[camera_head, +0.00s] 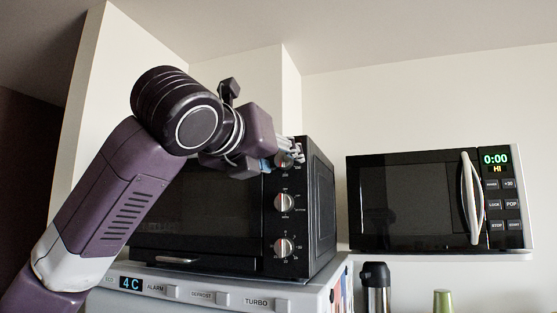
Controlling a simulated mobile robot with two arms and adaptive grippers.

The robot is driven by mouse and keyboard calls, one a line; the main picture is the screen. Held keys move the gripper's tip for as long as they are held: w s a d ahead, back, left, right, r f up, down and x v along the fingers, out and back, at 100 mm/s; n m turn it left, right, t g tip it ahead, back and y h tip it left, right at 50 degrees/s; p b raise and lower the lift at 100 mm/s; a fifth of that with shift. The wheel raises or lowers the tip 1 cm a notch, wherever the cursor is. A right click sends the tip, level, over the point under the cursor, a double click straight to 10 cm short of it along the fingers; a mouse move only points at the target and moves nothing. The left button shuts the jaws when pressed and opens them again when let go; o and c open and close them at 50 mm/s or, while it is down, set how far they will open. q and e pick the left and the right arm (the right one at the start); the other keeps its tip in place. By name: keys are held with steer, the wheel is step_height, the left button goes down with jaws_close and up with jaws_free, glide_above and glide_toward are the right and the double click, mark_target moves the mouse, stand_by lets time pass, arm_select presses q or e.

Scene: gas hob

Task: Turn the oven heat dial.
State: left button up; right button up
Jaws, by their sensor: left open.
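A black countertop oven (320,215) stands in the middle of the view with a column of dials on its front. The top dial (284,161) is partly hidden by my left gripper. I cannot tell whether the fingers touch the dial. My left arm covers part of the oven's door. My right gripper is not in view.
The oven stands on a white appliance (325,296) with a lit display and labelled buttons. A black microwave (415,205) with a white handle stands on a shelf at right. Below it are a dark flask (376,285) and a green container (442,302). Wall space between oven and microwave is clear.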

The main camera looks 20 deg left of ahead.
arm_select(q)
steer(key=s+a, duration=0.1)
steer(key=s, duration=1)
steer(key=shift+s, duration=0.3)
